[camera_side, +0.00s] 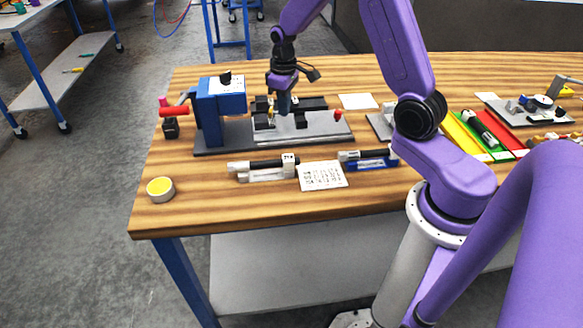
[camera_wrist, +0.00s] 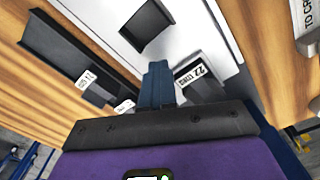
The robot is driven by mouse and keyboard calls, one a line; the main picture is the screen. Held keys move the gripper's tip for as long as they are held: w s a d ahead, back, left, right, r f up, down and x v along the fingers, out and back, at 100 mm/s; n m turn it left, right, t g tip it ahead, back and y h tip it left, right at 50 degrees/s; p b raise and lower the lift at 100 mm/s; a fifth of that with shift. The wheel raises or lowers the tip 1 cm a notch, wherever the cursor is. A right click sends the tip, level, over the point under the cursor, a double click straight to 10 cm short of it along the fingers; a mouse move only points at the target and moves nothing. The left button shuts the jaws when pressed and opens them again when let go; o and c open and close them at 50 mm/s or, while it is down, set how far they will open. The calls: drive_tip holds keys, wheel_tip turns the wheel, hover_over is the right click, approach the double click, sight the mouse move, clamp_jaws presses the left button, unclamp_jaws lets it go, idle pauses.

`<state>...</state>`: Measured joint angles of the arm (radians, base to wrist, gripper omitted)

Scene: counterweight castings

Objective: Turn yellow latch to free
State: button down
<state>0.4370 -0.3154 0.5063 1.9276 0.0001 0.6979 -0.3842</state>
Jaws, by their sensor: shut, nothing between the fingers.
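My gripper (camera_side: 284,110) points down over the grey fixture plate (camera_side: 315,127), just right of the blue block (camera_side: 220,100). Its dark blue fingers (camera_wrist: 158,78) are together and empty in the wrist view. A small yellow part (camera_side: 271,112), which may be the yellow latch, shows just left of the fingertips in the side view. It is too small to tell its turn, or whether the fingers touch it. No yellow latch shows in the wrist view, where the gripper body hides the lower part.
A red knob (camera_side: 337,115) stands at the plate's right end. A red-handled lever (camera_side: 173,110) is left of the blue block. Black cylinders on holders (camera_side: 265,170) and a white card (camera_side: 322,176) lie in front. A round yellow-topped piece (camera_side: 160,189) sits near the front left corner.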

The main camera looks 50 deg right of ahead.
drive_tip(key=shift+s+d+f, duration=0.15)
drive_tip(key=shift+d+f, duration=0.15)
drive_tip(key=shift+d, duration=0.2)
drive_tip(key=shift+s, duration=0.2)
drive_tip(key=shift+s+d, duration=0.15)
drive_tip(key=shift+s, duration=0.05)
wheel_tip(320, 180, up, 6)
drive_tip(key=shift+w+r, duration=0.15)
drive_tip(key=shift+w, duration=0.05)
idle(0.4)
